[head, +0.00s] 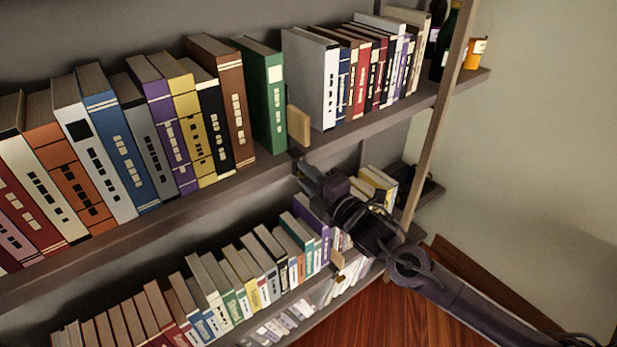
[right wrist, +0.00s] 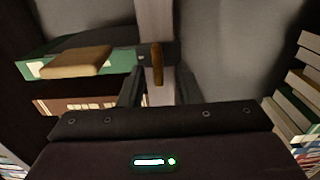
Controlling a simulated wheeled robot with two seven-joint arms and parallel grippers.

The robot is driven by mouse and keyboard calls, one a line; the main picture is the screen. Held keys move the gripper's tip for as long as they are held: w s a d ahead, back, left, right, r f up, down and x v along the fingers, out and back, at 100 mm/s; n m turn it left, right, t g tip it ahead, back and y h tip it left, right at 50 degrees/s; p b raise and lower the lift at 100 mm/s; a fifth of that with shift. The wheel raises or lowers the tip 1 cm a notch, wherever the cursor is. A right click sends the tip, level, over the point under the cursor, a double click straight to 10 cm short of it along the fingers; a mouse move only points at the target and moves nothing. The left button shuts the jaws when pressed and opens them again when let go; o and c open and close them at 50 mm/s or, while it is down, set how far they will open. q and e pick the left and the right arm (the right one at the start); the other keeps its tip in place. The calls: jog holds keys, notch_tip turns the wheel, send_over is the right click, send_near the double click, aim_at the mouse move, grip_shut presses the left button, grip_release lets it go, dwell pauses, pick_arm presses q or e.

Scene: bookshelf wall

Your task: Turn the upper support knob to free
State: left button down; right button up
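In the right wrist view a small brown knob (right wrist: 157,63) stands out at the end of a dark support piece (right wrist: 172,52) against a pale upright. My right gripper (right wrist: 159,92) has its two dark fingers apart, one on each side below the knob, with nothing between them that I can make out. In the head view my right gripper (head: 308,176) is just under the front edge of the upper shelf, by the wooden block. The knob is not clear in the head view. Contact between fingers and knob cannot be told. My left gripper is not in view.
The upper shelf (head: 215,190) holds rows of books, with a wooden block (head: 299,127) beside the green book (head: 263,95). More books fill the lower shelf (head: 290,303). A wooden upright (head: 437,120) stands right of the gripper. The wall at right is bare.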

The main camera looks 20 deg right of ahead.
jog(key=b+v, duration=0.2)
jog(key=v, duration=0.6)
jog(key=shift+w, duration=0.1)
dwell(0.4)
